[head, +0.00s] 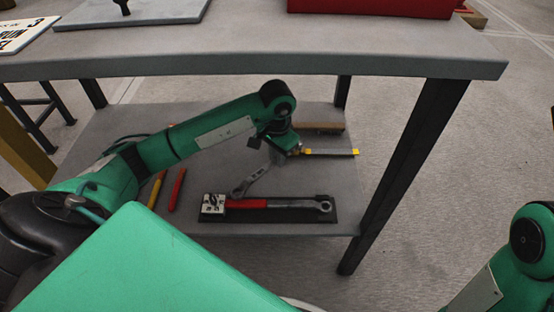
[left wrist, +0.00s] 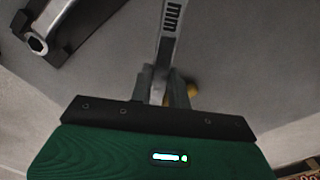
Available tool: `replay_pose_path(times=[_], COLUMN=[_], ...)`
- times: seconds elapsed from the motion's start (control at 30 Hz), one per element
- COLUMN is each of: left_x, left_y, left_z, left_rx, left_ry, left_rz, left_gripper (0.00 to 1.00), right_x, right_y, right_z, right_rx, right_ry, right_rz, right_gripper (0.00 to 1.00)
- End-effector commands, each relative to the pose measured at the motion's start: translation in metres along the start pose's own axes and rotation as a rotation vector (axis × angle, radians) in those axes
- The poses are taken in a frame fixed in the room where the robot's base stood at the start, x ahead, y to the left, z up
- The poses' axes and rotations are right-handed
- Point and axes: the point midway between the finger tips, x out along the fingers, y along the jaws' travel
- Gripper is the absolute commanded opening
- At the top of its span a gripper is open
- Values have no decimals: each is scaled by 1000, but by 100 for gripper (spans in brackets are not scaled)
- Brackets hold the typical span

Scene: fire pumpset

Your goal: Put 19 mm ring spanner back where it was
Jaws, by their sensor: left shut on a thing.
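My left gripper (head: 283,152) is over the lower shelf of the table. It is shut on a grey steel spanner (head: 257,179), which slants down to the left in the head view. In the left wrist view the spanner (left wrist: 171,22) runs up out of the picture from between the fingers (left wrist: 166,88), with "mm" marked on its shank. A ring end shows at its lower left in the head view, close to the dark tray (head: 325,218); I cannot tell whether it touches anything. The size number is not readable. My right gripper is out of view.
Yellow (head: 156,190) and red (head: 177,189) sticks lie left. A yellow-ended bar (head: 332,152) and a wooden block (head: 320,127) lie behind. The tabletop (head: 300,55) overhangs the shelf; a table leg (head: 408,165) stands right.

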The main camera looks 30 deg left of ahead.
Motion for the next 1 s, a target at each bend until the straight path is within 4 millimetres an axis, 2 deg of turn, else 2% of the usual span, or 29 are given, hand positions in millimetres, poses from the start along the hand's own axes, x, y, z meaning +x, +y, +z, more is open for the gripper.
replay_pose_path(times=[0.3,0.33,0.43,0.77,0.9,1.0], left_x=[3,4,3,1,-15,-34], left_y=[0,0,0,0,-1,-1], left_z=[0,0,0,0,-1,-1], left_rx=[-1,-1,-1,-1,-1,-2], left_ry=[2,2,1,1,3,3], left_rz=[-1,-1,0,0,-2,-2], left_gripper=[0,20,39,40,40,40], right_x=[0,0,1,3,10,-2], right_y=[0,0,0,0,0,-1], right_z=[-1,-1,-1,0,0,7], right_rx=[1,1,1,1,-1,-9], right_ry=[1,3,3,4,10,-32], right_rz=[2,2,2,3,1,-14], right_gripper=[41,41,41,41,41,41])
